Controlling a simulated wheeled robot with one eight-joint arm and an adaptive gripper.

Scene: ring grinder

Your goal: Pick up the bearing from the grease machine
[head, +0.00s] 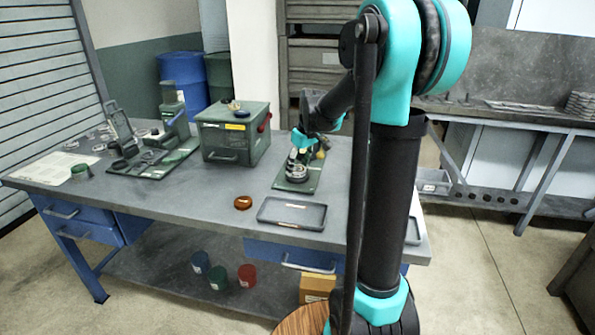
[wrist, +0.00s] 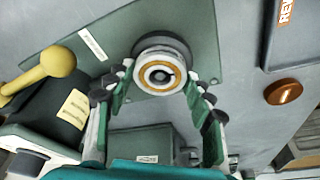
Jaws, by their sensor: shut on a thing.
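The grease machine has a green base plate (head: 283,184) near the middle of the workbench, and the plate also shows in the wrist view (wrist: 205,35). A lever with a yellow knob (wrist: 58,62) is at the left of the wrist view. The bearing (wrist: 161,75), a round ring with an orange-brown band, is at the dark round holder (wrist: 163,42) of the machine. My gripper (wrist: 158,78) has its fingers on both sides of the bearing, shut on it. In the head view my gripper (head: 300,152) is above the machine, and the bearing is hard to make out.
A dark shallow tray (head: 292,204) and a small brown-orange round piece (head: 243,202) lie in front of the machine. A green box (head: 235,135) stands to its left, with another green machine (head: 150,160) farther left. A clear bench strip lies at the front left.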

